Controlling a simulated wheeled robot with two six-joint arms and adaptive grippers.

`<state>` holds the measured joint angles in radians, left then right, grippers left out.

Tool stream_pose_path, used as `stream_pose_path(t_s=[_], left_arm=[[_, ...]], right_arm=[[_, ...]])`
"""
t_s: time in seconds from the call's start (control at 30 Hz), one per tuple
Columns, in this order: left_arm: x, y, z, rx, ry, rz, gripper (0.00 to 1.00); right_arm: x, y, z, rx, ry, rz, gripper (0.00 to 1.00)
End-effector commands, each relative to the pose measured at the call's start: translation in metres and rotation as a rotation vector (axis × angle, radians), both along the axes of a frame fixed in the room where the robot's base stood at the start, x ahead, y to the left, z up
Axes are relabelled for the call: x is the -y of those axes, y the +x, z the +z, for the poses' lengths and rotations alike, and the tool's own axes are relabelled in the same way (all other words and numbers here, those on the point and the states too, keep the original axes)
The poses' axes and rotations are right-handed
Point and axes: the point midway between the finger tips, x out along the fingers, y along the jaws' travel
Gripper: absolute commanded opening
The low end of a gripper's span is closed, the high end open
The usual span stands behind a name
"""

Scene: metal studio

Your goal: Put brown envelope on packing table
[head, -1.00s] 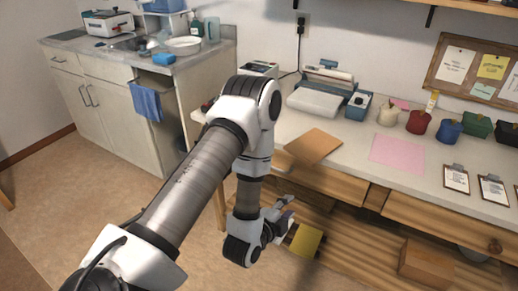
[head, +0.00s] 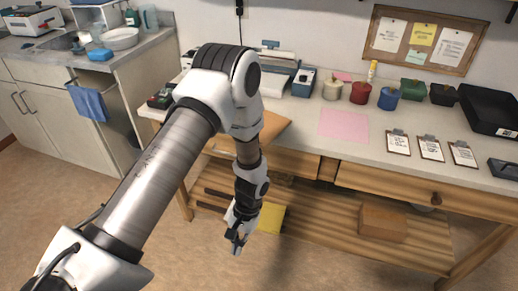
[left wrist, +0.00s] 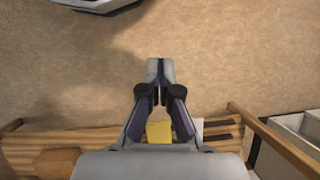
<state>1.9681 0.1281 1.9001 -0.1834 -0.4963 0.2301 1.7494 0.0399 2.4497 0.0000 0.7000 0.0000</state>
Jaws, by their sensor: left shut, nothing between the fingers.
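A flat brown envelope (head: 274,125) lies on the pale top of the packing table (head: 369,149), close to the front edge. My left arm hides part of it in the head view. My left gripper (head: 237,244) points downward in front of the table, below the tabletop and apart from the envelope. In the left wrist view its fingers (left wrist: 160,70) are together with nothing between them, above the tan floor. The envelope cannot be made out in the left wrist view. My right gripper is not in view.
A yellow item (head: 270,218) and a cardboard box (head: 382,220) are on the slatted lower shelf. A pink sheet (head: 343,124), several clipboards, coloured pots and a black tray (head: 491,110) are on the tabletop. The floor in front is clear.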

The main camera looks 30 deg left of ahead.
Motion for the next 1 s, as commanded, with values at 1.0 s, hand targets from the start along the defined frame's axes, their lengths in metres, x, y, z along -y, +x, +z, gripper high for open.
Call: stream_pose_path(t_s=[1.0], left_arm=[[-0.056,0.203,0.159,0.427,0.027,0.079,0.0]], right_arm=[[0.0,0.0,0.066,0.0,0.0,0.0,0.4]])
